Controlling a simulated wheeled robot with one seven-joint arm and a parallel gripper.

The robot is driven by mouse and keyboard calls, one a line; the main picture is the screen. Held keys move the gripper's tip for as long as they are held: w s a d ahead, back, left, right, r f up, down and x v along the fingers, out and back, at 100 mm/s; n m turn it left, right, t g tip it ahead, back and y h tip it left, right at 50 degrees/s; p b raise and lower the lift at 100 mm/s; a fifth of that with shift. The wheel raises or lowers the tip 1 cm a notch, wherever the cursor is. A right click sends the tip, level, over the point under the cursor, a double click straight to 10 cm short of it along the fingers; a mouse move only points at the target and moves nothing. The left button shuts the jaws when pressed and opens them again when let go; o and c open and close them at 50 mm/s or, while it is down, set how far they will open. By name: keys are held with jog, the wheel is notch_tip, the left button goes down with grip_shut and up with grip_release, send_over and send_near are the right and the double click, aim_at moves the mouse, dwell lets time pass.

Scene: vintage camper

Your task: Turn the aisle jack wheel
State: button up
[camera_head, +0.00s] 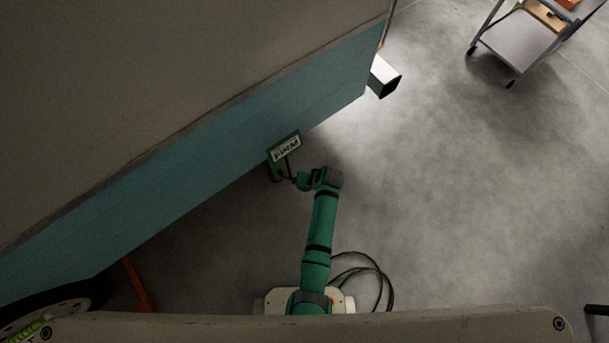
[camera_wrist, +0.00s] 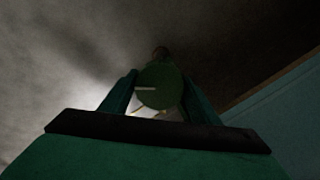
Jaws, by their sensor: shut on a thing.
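In the wrist view, a round dark green disc with a short pale line on it, which I take to be the aisle jack wheel (camera_wrist: 157,86), sits between the two fingers of my gripper (camera_wrist: 160,98). The fingers are shut on it, one at each side. The wheel itself is too small and covered to make out there.
The camper's teal side (camera_head: 200,140) runs diagonally along the left. A grey cart (camera_head: 520,38) stands at the upper right. An orange-red bar (camera_head: 138,285) is at the lower left.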

jog(key=shift+d, duration=0.2)
jog(key=o, duration=1)
jog(key=shift+c, duration=0.2)
jog(key=shift+o, duration=0.2)
jog(key=v, duration=1)
jog(key=shift+r, duration=0.4)
